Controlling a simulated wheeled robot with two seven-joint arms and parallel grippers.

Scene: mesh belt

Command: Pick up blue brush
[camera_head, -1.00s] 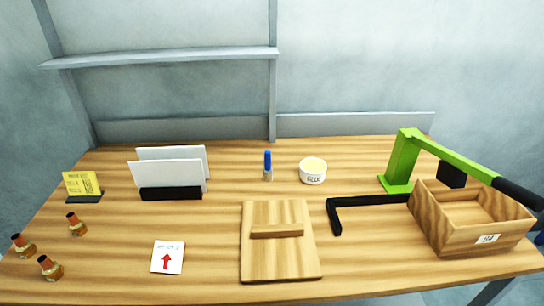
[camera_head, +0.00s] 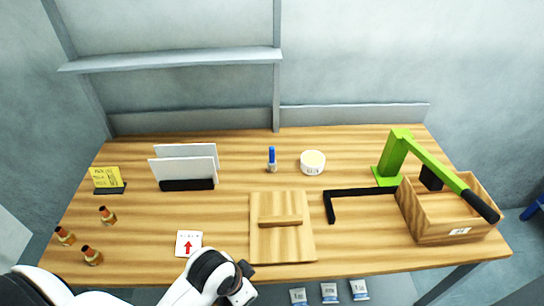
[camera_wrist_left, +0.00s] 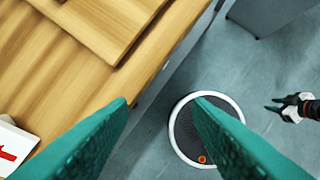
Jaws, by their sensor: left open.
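The blue brush (camera_head: 272,154) stands upright at the back middle of the table, blue end up. A white tub is to its right. My left gripper (camera_head: 245,284) is low at the table's front edge, far from the brush. In the left wrist view its two green fingers (camera_wrist_left: 165,115) are spread with nothing between them. The brush is not in that view.
The wooden board with a handle (camera_head: 264,243) lies between my left gripper and the brush. A white tub (camera_head: 313,162), file holder (camera_head: 187,184), black L-shaped bar (camera_head: 330,206), green arm (camera_head: 393,158) and wooden box (camera_head: 425,226) surround it. Several bottles (camera_head: 92,256) stand at left.

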